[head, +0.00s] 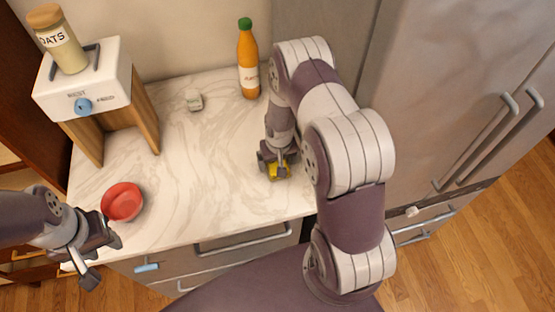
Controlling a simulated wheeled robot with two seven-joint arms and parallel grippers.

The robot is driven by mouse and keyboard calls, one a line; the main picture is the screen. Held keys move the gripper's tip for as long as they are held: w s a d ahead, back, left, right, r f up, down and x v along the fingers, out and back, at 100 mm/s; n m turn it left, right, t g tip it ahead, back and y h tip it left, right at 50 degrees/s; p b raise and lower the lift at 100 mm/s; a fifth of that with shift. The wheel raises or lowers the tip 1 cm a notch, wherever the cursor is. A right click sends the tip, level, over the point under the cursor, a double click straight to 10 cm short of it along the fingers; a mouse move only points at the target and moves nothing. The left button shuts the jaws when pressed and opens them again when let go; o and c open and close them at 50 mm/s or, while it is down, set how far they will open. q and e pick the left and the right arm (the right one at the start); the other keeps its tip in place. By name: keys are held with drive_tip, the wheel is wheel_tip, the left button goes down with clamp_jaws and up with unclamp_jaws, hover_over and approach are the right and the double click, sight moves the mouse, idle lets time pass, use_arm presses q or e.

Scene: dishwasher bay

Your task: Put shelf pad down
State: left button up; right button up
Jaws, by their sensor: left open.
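A small yellow piece (277,173), which may be the shelf pad, shows between the fingers of my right gripper (276,166). The gripper points down at the marble counter's right part, near its front edge, and appears shut on the piece. The fingers cover most of it, and I cannot tell whether it touches the counter. My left gripper (92,258) is open and empty at the lower left, in front of the counter and below the red bowl (122,202).
A white unit with a blue knob (83,106) stands on wooden legs at the left, with an oats jar (60,45) on top. The counter's middle (195,165) is clear. A steel fridge (440,90) stands right.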

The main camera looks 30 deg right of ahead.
drive_tip(key=shift+r, duration=0.15)
drive_tip(key=shift+r, duration=0.25)
wheel_tip(320, 180, up, 12)
drive_tip(key=s+b, duration=0.2)
drive_tip(key=b, duration=0.1)
drive_tip(key=s+a+r+n, duration=0.3)
drive_tip(key=s+a+r, duration=0.4)
drive_tip(key=s, duration=0.4)
drive_tip(key=shift+s+a, duration=0.15)
drive_tip(key=shift+a, duration=0.5)
drive_tip(key=shift+s+a, duration=0.1)
drive_tip(key=shift+s, duration=0.1)
